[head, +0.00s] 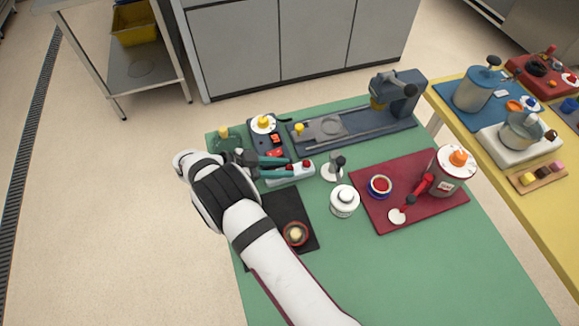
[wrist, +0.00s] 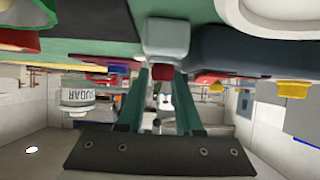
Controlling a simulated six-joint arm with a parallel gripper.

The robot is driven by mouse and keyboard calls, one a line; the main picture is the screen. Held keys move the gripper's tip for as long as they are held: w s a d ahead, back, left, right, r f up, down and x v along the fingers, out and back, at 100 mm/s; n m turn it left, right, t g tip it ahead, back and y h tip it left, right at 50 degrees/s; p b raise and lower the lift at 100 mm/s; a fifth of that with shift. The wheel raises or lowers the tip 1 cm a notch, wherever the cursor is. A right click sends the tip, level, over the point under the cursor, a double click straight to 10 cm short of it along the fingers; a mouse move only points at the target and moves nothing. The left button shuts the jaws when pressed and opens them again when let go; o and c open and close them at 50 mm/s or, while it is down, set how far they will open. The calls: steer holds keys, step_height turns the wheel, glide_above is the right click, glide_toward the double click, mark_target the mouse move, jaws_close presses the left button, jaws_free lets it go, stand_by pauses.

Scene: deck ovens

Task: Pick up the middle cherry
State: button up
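My gripper (head: 284,161) reaches in level from the left, low over the green table, with its teal fingers pointing right. It is beside and over the white block (head: 289,175). Small red spots show on top of this block. In the wrist view, which is upside down, a dark red piece (wrist: 160,73) sits on the end of the pale block (wrist: 166,38), lined up between the fingertips (wrist: 162,72). The fingers stand apart, and I see no clear grip on it. I cannot tell single cherries apart or which is the middle one.
A dark board (head: 259,143) with a plate and red pieces lies behind my gripper. A blue-grey slicer (head: 400,95) stands at the back. A white lidded jar (head: 344,201), a dark red mat (head: 438,215) and a black mat (head: 276,205) are nearby. The front right table is clear.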

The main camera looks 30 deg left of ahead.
jaws_close()
